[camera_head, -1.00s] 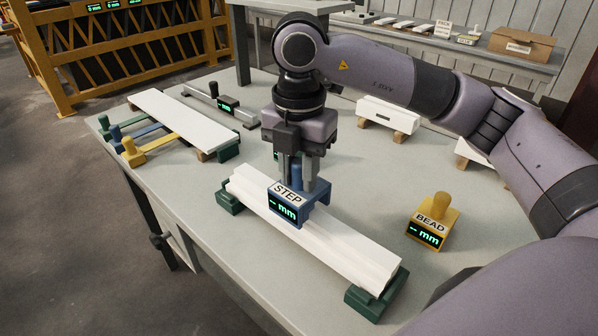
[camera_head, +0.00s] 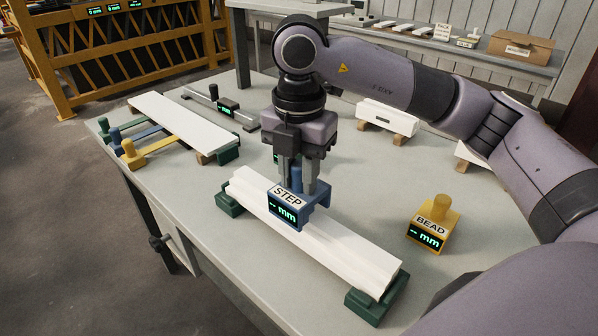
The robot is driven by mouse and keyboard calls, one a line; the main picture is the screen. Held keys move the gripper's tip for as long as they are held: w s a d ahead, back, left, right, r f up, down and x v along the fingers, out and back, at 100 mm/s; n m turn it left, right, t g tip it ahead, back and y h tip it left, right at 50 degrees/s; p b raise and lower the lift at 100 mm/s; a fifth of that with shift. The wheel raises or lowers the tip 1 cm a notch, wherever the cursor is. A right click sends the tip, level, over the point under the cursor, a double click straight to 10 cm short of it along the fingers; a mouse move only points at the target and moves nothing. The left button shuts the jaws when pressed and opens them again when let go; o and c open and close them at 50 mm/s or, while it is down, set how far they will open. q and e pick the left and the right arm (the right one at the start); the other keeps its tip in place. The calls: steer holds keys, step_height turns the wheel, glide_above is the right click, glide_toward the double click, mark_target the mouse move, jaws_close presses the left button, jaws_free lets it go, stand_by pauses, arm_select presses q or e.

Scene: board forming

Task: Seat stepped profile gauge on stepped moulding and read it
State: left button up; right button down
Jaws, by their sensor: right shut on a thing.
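The blue stepped profile gauge (camera_head: 287,207) carries a STEP label and a display showing "-- mm". My right gripper (camera_head: 298,185) is shut on its blue knob from above. The white stepped moulding (camera_head: 340,248) lies slantwise on two green end supports (camera_head: 369,307). The gauge is at the moulding's middle, over its top. I cannot tell whether it touches the moulding or hovers just above, since its body hides the contact. My left gripper does not show.
A yellow BEAD gauge (camera_head: 434,226) stands to the right on the table (camera_head: 330,150). A flat white board (camera_head: 185,125) with coloured handled pieces (camera_head: 133,153) lies at left. A grey measuring bar (camera_head: 222,108) lies behind it. A white block (camera_head: 387,117) sits at the back.

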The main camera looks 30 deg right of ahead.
mark_target(299, 196)
steer(key=shift+f+b, duration=1.85)
steer(key=shift+f, duration=0.45)
steer(key=c, duration=0.8)
jaws_free()
step_height(299, 196, up, 7)
steer(key=shift+r, duration=0.15)
